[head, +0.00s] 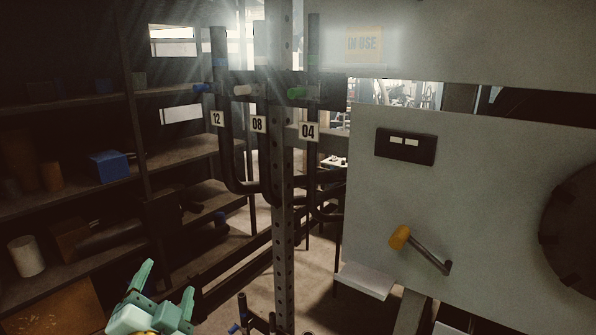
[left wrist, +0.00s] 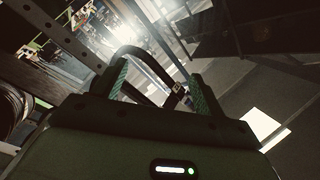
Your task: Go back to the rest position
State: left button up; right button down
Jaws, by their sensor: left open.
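My left gripper (head: 164,290) is at the lower left of the head view, a mint-green body with two fingers pointing up and apart. It is open with nothing between the fingers. In the left wrist view its two green-padded fingers (left wrist: 158,85) stand apart, and a dark curved hose or bar shows behind them. I cannot tell how far away that curved part is. My right gripper is in neither view.
A perforated post (head: 283,200) with hanging hoses tagged 12, 08 and 04 stands in the middle. Dark shelves (head: 70,190) with a blue box (head: 109,165) are at left.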

pick_arm(q)
jog(key=s+a+f+n+g+y, duration=0.1)
jog(key=s+a+f+g, duration=0.35)
jog(key=s+f, duration=0.5)
jog(key=s+a+f+g+y, duration=0.1)
jog(key=s+a+f+g, duration=0.2)
jog(key=s+f+g, duration=0.5)
jog(key=s+d+f+g+h+b, duration=0.15)
jog(key=f+b, duration=0.25)
jog(key=f, duration=1)
jog(key=s+d+f+h+b, duration=0.1)
jog(key=s+d+f+b, duration=0.2)
jog(key=f, duration=1.2)
jog(key=s+f+g+h+b, duration=0.15)
jog(key=f+b, duration=0.45)
jog(key=f, duration=0.8)
jog(key=s+f+n+g+b, duration=0.1)
jog(key=s+f+b, duration=0.4)
jog(key=s+f, duration=0.4)
jog(key=s+f+n+g+b, duration=0.1)
jog(key=s+f+b, duration=0.3)
jog(key=s+f, duration=0.6)
notch_tip(320, 180, down, 6)
jog(key=shift+f+n+h+b, duration=0.1)
jog(key=shift+n+h+b, duration=0.25)
jog(key=shift+n, duration=0.35)
